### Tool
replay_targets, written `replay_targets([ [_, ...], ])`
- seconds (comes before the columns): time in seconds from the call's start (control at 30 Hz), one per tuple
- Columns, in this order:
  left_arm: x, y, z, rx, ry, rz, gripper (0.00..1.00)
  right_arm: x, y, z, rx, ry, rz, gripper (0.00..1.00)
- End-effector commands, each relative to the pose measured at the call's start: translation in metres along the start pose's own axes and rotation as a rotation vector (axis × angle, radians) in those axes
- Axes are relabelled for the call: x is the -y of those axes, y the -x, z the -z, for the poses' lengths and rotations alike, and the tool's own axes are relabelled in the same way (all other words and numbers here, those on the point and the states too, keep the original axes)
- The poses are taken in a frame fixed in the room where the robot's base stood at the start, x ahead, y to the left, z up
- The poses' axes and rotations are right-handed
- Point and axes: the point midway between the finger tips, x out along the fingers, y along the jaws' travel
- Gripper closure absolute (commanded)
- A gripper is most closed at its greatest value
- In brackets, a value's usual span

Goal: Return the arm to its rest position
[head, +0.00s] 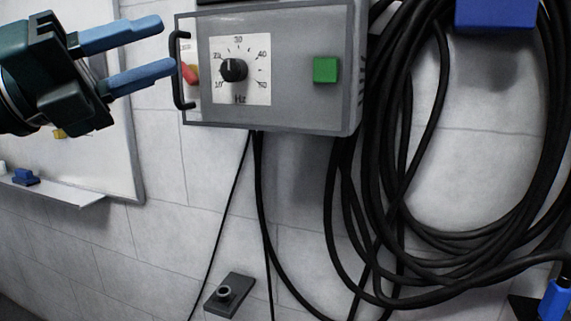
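My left gripper (168,47) comes in from the upper left, with a dark green body and two blue fingers. The fingers are apart with nothing between them. Their tips are by the left side of a grey control box (293,62), near its black handle (182,70); I cannot tell whether they touch it. The box has a black dial (234,70) marked in Hz, a green square button (326,69) and a red and yellow part (189,74) partly behind the handle.
Thick black cable coils (395,215) hang from a blue holder (497,14) at the right. A whiteboard (95,160) with a tray (60,191) is on the left wall. A small dark grey block (230,294) is at the bottom. The wall below the box has thin hanging cables.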

Motion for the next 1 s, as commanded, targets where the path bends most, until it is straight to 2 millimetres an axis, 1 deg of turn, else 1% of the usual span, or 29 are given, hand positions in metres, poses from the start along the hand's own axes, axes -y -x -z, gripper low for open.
replay_targets([
  [0.03,-0.008,-0.003,0.012,0.011,0.097,0.113,0.64,0.0,0.0,0.0,-0.001,0.0,0.0,0.64],
  [0.1,-0.014,0.002,0.017,0.076,0.232,0.27,0.64,0.0,0.0,0.0,-0.001,0.0,0.0,0.64],
  [0.17,-0.024,0.011,0.014,0.17,0.359,0.383,0.64,0.0,0.0,0.0,0.0,0.0,0.001,0.64],
  [0.2,-0.035,0.019,0.01,0.249,0.448,0.445,0.64,0.0,0.0,0.0,0.0,0.0,0.001,0.64],
  [0.27,-0.059,0.035,0.004,0.391,0.585,0.511,0.64,0.0,0.0,0.0,0.0,0.001,0.001,0.64],
  [0.3,-0.08,0.048,0.001,0.499,0.679,0.537,0.64,0.0,0.0,0.0,0.001,0.001,0.001,0.64],
  [0.37,-0.117,0.07,0.0,0.674,0.82,0.546,0.64,0.0,0.0,-0.001,0.001,0.001,0.001,0.64],
  [0.4,-0.145,0.084,0.003,0.792,0.908,0.532,0.64,0.0,0.0,-0.001,0.002,0.001,0.001,0.64],
  [0.47,-0.184,0.106,0.014,0.953,1.025,0.489,0.64,0.001,0.001,-0.002,0.004,0.0,0.002,0.64],
  [0.5,-0.209,0.12,0.025,1.056,1.097,0.447,0.64,0.001,0.001,-0.002,0.005,0.0,0.002,0.64],
  [0.57,-0.244,0.14,0.045,1.198,1.195,0.368,0.64,0.001,0.002,-0.003,0.007,0.0,0.002,0.64],
  [0.6,-0.267,0.153,0.063,1.289,1.258,0.305,0.64,0.001,0.002,-0.004,0.009,0.0,0.002,0.64],
  [0.67,-0.296,0.172,0.092,1.413,1.348,0.2,0.64,0.001,0.002,-0.005,0.011,0.0,0.003,0.64],
  [0.7,-0.313,0.185,0.115,1.491,1.404,0.12,0.64,0.002,0.002,-0.006,0.012,-0.001,0.003,0.64],
  [0.77,-0.335,0.203,0.151,1.597,1.485,-0.009,0.64,0.002,0.003,-0.006,0.014,-0.001,0.003,0.64],
  [0.8,-0.346,0.214,0.177,1.66,1.536,-0.101,0.64,0.002,0.003,-0.006,0.014,-0.001,0.003,0.64],
  [0.83,-0.353,0.222,0.196,1.701,1.57,-0.171,0.64,0.002,0.003,-0.006,0.014,-0.001,0.003,0.64],
  [0.87,-0.358,0.229,0.214,1.738,1.604,-0.238,0.64,0.002,0.003,-0.006,0.014,-0.001,0.003,0.64],
  [0.9,-0.363,0.237,0.237,1.779,1.643,-0.325,0.64,0.002,0.003,-0.006,0.015,-0.001,0.003,0.64],
  [1.0,-0.367,0.254,0.285,1.849,1.723,-0.515,0.64,0.002,0.002,-0.007,0.015,0.0,0.003,0.64],
])
